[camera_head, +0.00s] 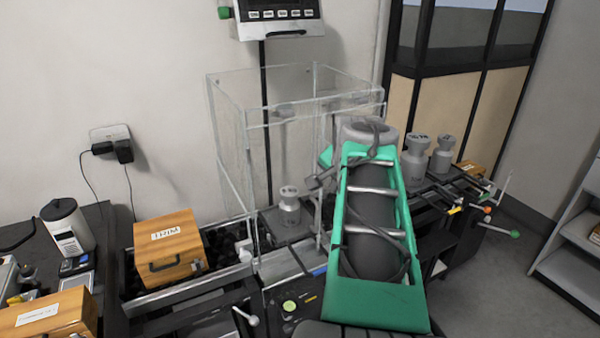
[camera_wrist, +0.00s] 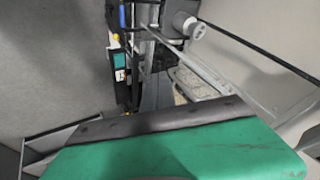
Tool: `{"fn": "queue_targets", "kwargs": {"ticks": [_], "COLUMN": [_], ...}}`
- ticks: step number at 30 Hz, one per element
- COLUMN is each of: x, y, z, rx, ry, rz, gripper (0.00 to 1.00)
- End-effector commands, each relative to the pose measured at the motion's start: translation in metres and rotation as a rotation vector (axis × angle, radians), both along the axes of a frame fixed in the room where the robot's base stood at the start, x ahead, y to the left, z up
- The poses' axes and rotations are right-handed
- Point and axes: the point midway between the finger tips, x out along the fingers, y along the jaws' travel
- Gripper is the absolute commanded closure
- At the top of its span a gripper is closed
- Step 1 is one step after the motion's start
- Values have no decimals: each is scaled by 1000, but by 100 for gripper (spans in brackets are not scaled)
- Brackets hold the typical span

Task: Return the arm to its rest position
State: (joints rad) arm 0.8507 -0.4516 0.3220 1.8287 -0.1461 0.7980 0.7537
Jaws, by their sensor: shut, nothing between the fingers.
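My arm (camera_head: 375,235), green with dark grey and metal bars, reaches up from the bottom of the head view, in front of the weighing table. Its far end is beside the right side of the clear glass enclosure (camera_head: 228,135). I cannot make out my gripper's fingers in either view; the arm's far end hides that area. In the wrist view a broad green part with a dark edge fills the bottom, and no fingers show.
A grey weight (camera_head: 289,208) stands inside the enclosure; more weights (camera_head: 416,160) (camera_head: 443,154) stand right of the arm. A wooden box (camera_head: 168,250) sits on the left, near a white canister (camera_head: 67,230). A display (camera_head: 278,15) hangs above. Open floor (camera_head: 500,285) lies to the right.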

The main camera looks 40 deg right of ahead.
Motion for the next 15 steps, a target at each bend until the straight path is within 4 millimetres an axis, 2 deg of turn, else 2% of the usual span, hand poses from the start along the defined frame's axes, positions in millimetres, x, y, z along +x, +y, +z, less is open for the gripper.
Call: {"fn": "queue_targets", "kwargs": {"ticks": [5,7,9,13,15], "x": [-2,-8,-25,-59,-69], "y": [0,2,12,38,64], "z": [-1,-10,-44,-93,-115], "rx": [-66,-110,-106,-75,-58], "ry": [66,138,243,378,430], "rz": [122,224,332,476,566], "gripper": [100,100,100,100,100]}}
